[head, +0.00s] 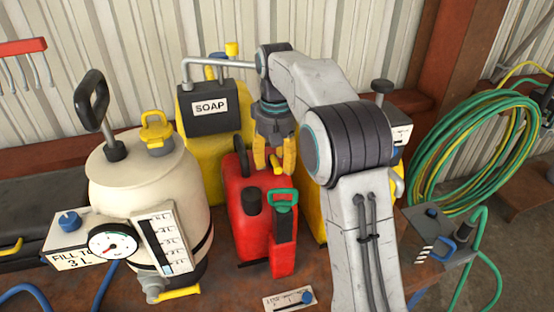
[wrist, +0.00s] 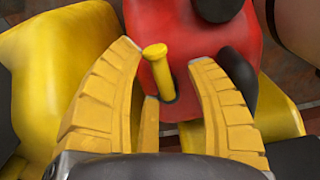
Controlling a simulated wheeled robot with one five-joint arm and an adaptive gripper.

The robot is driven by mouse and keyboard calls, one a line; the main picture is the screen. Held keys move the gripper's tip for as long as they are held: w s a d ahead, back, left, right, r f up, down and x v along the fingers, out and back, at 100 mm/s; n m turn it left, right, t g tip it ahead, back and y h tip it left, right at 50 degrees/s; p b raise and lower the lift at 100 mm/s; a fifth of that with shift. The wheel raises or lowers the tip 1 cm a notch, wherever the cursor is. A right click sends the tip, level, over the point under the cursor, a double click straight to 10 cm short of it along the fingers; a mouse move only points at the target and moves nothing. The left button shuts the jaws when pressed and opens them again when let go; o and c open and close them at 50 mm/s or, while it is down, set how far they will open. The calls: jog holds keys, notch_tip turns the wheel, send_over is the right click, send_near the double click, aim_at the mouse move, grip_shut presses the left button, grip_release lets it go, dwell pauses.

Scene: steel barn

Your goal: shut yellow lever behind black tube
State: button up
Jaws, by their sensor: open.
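A short yellow lever (wrist: 160,75) stands up from a dark socket on the red can, between the open fingers in the wrist view (wrist: 164,56). In the head view only a small yellow bit of the lever (head: 276,159) shows between the fingers. I cannot tell whether either finger touches the lever.
A yellow SOAP container (head: 190,150) stands behind, a cream tank (head: 125,190) to the left.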

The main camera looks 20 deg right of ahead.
aim_at(278, 164)
jog(key=shift+r, duration=3.75)
jog(key=shift+r, duration=0.1)
jog(key=shift+s+r, duration=0.3)
jog(key=shift+s, duration=0.3)
jog(key=s+f+t, duration=0.2)
jog(key=s+f, duration=0.2)
jog(key=s, duration=0.9)
jog(key=s+f+t, duration=0.2)
jog(key=s+f, duration=0.3)
jog(key=s, duration=0.9)
jog(key=shift+d+f, duration=0.2)
jog(key=shift+d, duration=0.15)
